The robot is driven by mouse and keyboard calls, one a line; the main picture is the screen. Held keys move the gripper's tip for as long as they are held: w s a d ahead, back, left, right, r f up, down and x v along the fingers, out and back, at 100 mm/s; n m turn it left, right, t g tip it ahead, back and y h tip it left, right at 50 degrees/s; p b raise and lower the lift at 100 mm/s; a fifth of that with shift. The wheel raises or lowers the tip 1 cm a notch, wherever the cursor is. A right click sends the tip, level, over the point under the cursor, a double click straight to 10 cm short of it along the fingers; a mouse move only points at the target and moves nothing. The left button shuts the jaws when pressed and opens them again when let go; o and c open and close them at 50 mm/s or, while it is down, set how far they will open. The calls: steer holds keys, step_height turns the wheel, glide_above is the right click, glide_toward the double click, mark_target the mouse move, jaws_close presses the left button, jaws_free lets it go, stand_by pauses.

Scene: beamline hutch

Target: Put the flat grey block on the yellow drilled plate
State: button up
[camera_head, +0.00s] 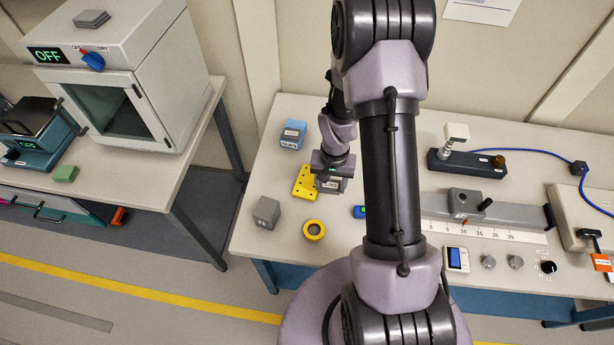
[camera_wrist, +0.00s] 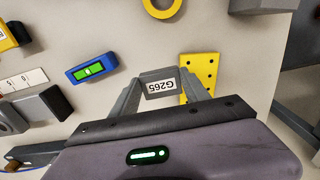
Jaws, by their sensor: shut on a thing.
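My gripper (camera_wrist: 160,92) is shut on a grey block labelled G265 (camera_wrist: 159,75), with one finger on each side of it. The same block shows below my wrist in the camera_head view (camera_head: 332,185). The yellow drilled plate (camera_head: 300,190) lies on the bench just left of the held block. In the wrist view the plate (camera_wrist: 203,66) is right of the block, partly hidden behind a finger. I cannot tell how high the block is above the bench. Another flat grey piece (camera_head: 91,18) lies on top of the white oven.
A grey cube (camera_head: 267,212), a yellow ring (camera_head: 314,230) and a blue block (camera_head: 293,134) stand around the plate. A small blue display device (camera_wrist: 91,68) is close by. A ruler rail (camera_head: 490,212) and controls fill the right. The oven (camera_head: 165,110) stands on a separate left bench.

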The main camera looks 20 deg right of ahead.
glide_above(308, 183)
steer(key=shift+f+b, duration=0.35)
steer(key=shift+f, duration=0.1)
steer(key=shift+f+b, duration=0.45)
steer(key=shift+f, duration=1.25)
steer(key=shift+f+b, duration=0.2)
steer(key=shift+b, duration=0.1)
steer(key=o, duration=1.5)
steer(key=shift+c, duration=0.2)
steer(key=shift+r, duration=0.15)
